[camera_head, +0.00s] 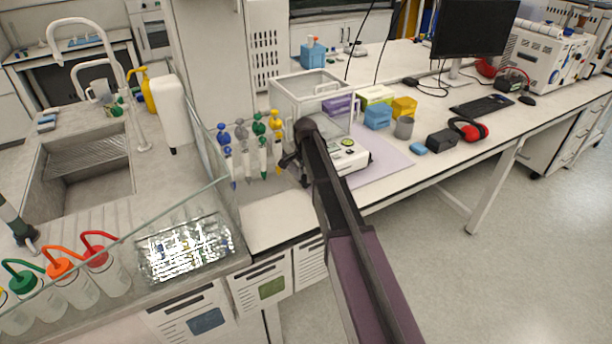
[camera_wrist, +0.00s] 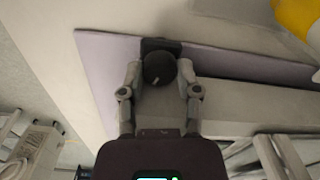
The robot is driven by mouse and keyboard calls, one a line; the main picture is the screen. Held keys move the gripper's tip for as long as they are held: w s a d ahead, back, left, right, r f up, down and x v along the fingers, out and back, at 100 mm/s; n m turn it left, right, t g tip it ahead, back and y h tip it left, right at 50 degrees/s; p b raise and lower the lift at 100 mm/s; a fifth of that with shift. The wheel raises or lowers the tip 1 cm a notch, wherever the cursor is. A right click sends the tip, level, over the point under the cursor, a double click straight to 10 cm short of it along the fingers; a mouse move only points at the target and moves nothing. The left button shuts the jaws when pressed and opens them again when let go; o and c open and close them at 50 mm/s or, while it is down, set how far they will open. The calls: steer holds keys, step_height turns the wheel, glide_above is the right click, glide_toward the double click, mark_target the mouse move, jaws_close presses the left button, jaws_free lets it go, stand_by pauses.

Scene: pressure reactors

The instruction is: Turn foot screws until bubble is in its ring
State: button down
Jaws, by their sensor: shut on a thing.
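The balance (camera_head: 346,157) stands on the bench with its clear glass draft shield (camera_head: 310,92) above. A small round green-yellow spot (camera_head: 348,142) shows on its front; I cannot tell whether this is the level or where any bubble lies. In the wrist view, a dark round foot screw (camera_wrist: 158,68) with a pale mark sits between the fingers of my gripper (camera_wrist: 160,74). The gripper is shut on it, one finger on each side. In the head view my gripper (camera_head: 292,165) is at the balance's left side, and my arm hides part of the balance.
A lilac mat (camera_head: 385,160) lies under the balance. Pipettes (camera_head: 259,145) hang close to the left of my gripper. A glass panel (camera_head: 213,150) edges the sink area.

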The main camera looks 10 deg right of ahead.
mark_target(305, 176)
steer(key=shift+c, duration=1.5)
jaws_free()
steer(key=shift+m, duration=0.3)
steer(key=shift+m, duration=1.6)
steer(key=shift+r+p, duration=0.35)
step_height(305, 176, up, 13)
steer(key=p, duration=1.3)
steer(key=s+f+n+b, duration=0.8)
steer(key=s+f+b, duration=0.1)
steer(key=s, duration=0.5)
steer(key=s+f+n+b, duration=0.8)
steer(key=s+f+b, duration=0.2)
steer(key=s, duration=0.5)
steer(key=shift+s, duration=0.3)
